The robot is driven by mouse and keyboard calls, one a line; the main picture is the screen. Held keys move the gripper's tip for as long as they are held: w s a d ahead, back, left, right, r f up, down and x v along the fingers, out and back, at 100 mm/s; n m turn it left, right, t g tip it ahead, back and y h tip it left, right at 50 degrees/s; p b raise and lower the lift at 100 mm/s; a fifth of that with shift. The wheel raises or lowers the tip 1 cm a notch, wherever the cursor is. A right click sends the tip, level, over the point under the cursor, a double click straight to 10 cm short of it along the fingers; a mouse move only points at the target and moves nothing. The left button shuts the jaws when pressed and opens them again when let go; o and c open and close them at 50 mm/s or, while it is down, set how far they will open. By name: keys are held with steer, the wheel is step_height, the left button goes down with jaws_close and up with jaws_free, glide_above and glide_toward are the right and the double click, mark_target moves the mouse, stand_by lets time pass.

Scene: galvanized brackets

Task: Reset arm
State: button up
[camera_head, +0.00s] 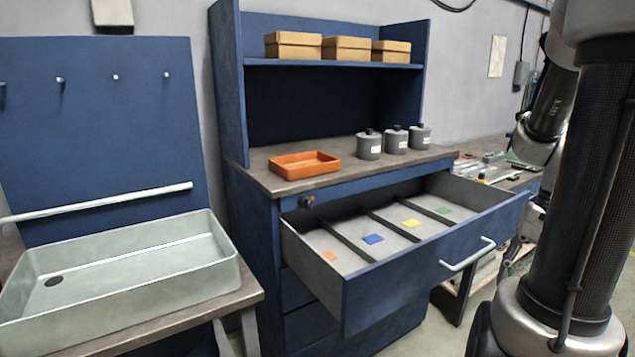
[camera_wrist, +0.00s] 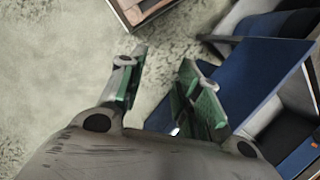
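My gripper (camera_wrist: 163,78) shows in the wrist view with its two green-padded fingers apart. Nothing is between them; speckled floor (camera_wrist: 60,60) shows through the gap. The blue drawer unit shows close to the right of the fingers in the wrist view. In the head view, parts of my arm fill the right side, and my gripper cannot be made out there.
The cabinet's top drawer (camera_head: 390,278) stands pulled out, with divided compartments holding coloured markers. An orange tray (camera_head: 305,167) and three grey canisters (camera_head: 369,146) sit on the worktop. A metal sink (camera_head: 130,297) is left; a cluttered bench (camera_head: 515,183) is right.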

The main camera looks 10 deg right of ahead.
steer(key=w+a+r+n+t+h, duration=0.2)
steer(key=a+r+n+t+h, duration=0.1)
steer(key=a+r+n, duration=0.6)
step_height(320, 180, up, 3)
steer(key=shift+w+a+f+t, duration=0.15)
steer(key=shift+a+t, duration=0.65)
steer(key=shift+a, duration=0.45)
